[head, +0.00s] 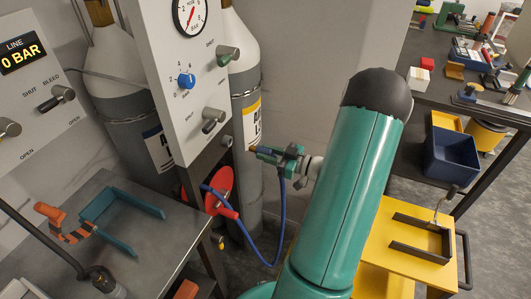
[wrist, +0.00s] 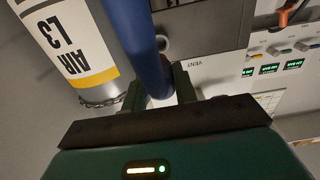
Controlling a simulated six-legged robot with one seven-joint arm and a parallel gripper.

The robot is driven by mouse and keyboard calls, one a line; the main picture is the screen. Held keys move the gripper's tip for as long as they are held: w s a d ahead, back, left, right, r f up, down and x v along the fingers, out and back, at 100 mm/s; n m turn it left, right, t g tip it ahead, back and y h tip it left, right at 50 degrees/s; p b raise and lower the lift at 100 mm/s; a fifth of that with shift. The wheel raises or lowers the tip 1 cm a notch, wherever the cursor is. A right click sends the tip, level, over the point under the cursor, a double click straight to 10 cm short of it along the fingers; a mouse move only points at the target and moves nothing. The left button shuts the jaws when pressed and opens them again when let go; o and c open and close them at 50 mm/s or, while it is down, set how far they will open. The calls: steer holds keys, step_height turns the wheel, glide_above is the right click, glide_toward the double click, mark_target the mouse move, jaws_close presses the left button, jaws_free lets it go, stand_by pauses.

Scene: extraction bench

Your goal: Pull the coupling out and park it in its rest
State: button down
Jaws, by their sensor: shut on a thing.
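My gripper (head: 268,153) is shut on the coupling (head: 254,149), a small piece with a brownish tip at the end of a blue hose (head: 283,222). The hose hangs in a loop from the gripper to a red disc (head: 221,190) under the panel. The coupling appears apart from the grey port (head: 228,141) at the panel's lower edge. In the wrist view the blue hose (wrist: 138,40) crosses in front of the fingers (wrist: 160,92) and hides most of the coupling. A round port (wrist: 163,43) shows near the VENT label. I cannot tell which bracket is the rest.
A teal bracket (head: 150,208) and an orange-striped clamp lie on the steel bench (head: 165,245) at left. A black U-shaped bracket (head: 420,251) sits on a yellow top (head: 378,246) at right. Gas cylinders (head: 245,75) stand behind the panel. A blue bin (head: 452,160) is at right.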

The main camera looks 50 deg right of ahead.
mark_target(251, 148)
steer(key=shift+x, duration=2.95)
steer(key=shift+x, duration=1.65)
steer(key=c, duration=1)
jaws_free()
steer(key=shift+a, duration=0.1)
steer(key=shift+s, duration=0.1)
steer(key=v, duration=1.3)
steer(key=shift+s+d, duration=0.25)
